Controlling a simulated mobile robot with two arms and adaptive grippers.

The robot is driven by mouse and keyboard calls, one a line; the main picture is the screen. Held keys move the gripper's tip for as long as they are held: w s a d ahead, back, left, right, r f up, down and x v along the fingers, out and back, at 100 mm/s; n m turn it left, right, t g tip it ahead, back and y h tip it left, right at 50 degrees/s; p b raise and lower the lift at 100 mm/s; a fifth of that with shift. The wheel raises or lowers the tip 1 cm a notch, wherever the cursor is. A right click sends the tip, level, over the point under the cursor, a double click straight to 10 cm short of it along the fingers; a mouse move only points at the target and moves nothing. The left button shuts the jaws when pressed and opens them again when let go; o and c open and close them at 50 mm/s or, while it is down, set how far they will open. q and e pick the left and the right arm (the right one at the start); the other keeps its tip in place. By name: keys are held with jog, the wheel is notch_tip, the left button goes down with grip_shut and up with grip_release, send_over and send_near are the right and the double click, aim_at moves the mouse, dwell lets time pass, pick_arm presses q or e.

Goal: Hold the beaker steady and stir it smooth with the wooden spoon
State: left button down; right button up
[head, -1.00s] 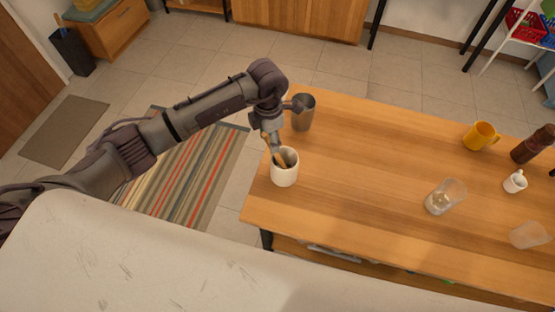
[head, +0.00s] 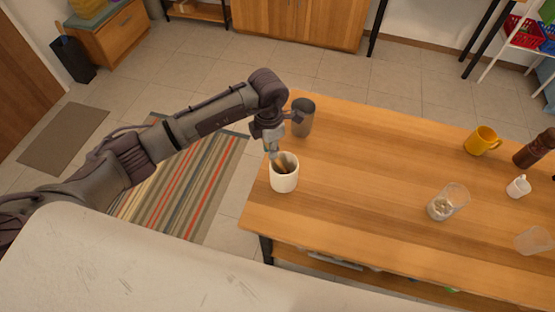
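The wooden spoon (head: 281,165) stands in a white crock (head: 284,182) near the table's left end; its lower part is hidden inside. My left gripper (head: 273,152) points down at the crock's mouth, close to the spoon's upper end. The fingers are too small to tell whether they are open or shut on the spoon. A clear glass beaker (head: 452,196) with some pale contents at its bottom stands right of the middle of the table. My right gripper is out of view.
A grey metal cup (head: 303,118) stands just behind the crock, close to my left wrist. A yellow mug (head: 482,141), a small white cup (head: 518,187), a dark brown bottle (head: 535,148) and another clear glass (head: 532,241) stand at the right. The middle of the wooden table (head: 370,160) is clear.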

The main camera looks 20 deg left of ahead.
pick_arm(q)
jog(key=shift+a+f, duration=0.1)
jog(key=shift+a, duration=0.2)
jog(key=shift+w+r+p, duration=0.2)
jog(key=shift+r+p, duration=0.45)
jog(key=shift+r, duration=0.3)
notch_tip(320, 180, up, 2)
jog(key=shift+a+r+p, duration=0.15)
jog(key=shift+p, duration=0.45)
jog(key=shift+r+p, duration=0.95)
jog(key=shift+r, duration=0.8)
jog(key=shift+w+r+p, duration=0.1)
jog(key=shift+r+p, duration=1.3)
jog(key=shift+r, duration=1.3)
jog(key=shift+s+d, duration=0.2)
jog(key=shift+d, duration=0.1)
